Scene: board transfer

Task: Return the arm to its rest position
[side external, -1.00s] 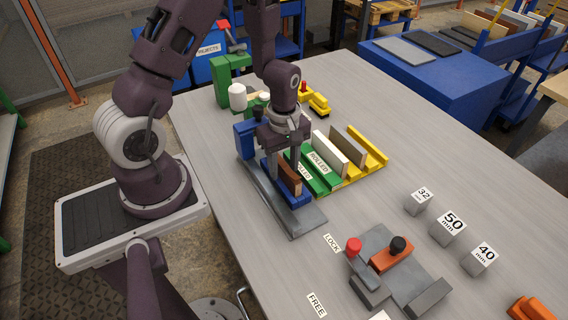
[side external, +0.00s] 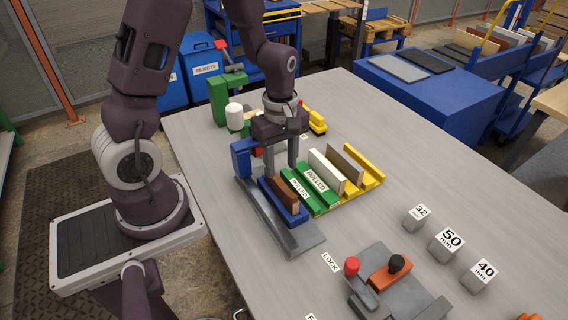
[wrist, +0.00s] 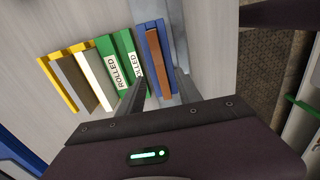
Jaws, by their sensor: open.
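My gripper (side external: 281,165) is open and empty, fingers pointing down. In the side view it hangs just above and behind a brown board (side external: 284,194). The board stands upright in a blue holder (side external: 296,217) on a grey rail plate (side external: 308,236). In the wrist view the two fingertips (wrist: 158,88) are apart.
Green racks labelled ROLLED (side external: 318,199), a white board (side external: 327,170), a grey-brown board (side external: 346,163) and a yellow rack (side external: 367,164) stand to the right. A red-knobbed lever fixture (side external: 360,286) and marked blocks (side external: 446,243) are nearer the front. A green press-like stand (side external: 222,102) is behind.

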